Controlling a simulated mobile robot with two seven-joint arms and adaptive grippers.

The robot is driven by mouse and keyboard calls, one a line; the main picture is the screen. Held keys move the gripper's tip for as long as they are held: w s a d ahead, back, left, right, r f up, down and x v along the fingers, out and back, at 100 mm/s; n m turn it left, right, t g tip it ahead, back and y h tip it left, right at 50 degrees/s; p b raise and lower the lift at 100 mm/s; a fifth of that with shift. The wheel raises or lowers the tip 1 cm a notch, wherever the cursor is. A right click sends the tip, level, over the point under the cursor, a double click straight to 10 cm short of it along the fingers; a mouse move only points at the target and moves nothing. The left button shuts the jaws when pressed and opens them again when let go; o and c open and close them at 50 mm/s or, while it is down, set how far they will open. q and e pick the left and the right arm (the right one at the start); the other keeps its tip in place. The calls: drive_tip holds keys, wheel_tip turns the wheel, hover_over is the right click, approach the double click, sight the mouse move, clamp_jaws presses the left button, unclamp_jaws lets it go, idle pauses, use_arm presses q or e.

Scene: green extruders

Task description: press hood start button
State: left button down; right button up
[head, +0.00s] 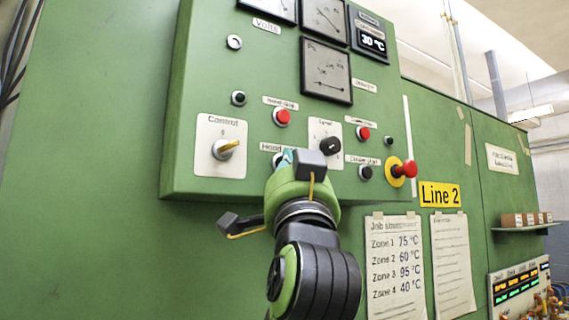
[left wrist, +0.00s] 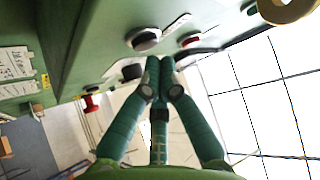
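The green control panel (head: 195,90) carries the buttons. In the head view, a label starting with "Hood" (head: 270,147) shows just left of my left gripper (head: 286,158), whose wrist and hand cover the spot below it. The hood start button is mostly or wholly hidden there. In the left wrist view, the teal fingers of my left gripper (left wrist: 160,62) are together, empty, with tips close to the panel face. A dark round control (left wrist: 144,39) is by the tips; I cannot tell which one it is, or whether they touch. My right gripper is out of view.
A red button (head: 283,117) sits above the hand. A brass selector (head: 227,148) is left of it, a black knob (head: 330,146) right. A red emergency button on a yellow disc (head: 405,169) juts out further right. Free air lies below the panel.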

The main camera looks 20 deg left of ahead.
use_arm(q)
drive_tip(key=shift+w+a, duration=0.2)
drive_tip(key=shift+w+a, duration=0.2)
drive_tip(key=shift+a, duration=0.1)
idle(0.8)
drive_tip(key=shift+s+d, duration=0.1)
drive_tip(key=shift+d, duration=0.05)
drive_tip(key=shift+s+d+b, duration=0.35)
drive_tip(key=shift+d, duration=0.1)
drive_tip(key=shift+s+d, duration=0.1)
drive_tip(key=s+d, duration=0.1)
drive_tip(key=d, duration=0.1)
drive_tip(key=s+d+b, duration=0.1)
drive_tip(key=s, duration=0.1)
drive_tip(key=shift+d, duration=0.35)
drive_tip(key=shift+w, duration=0.1)
idle(0.3)
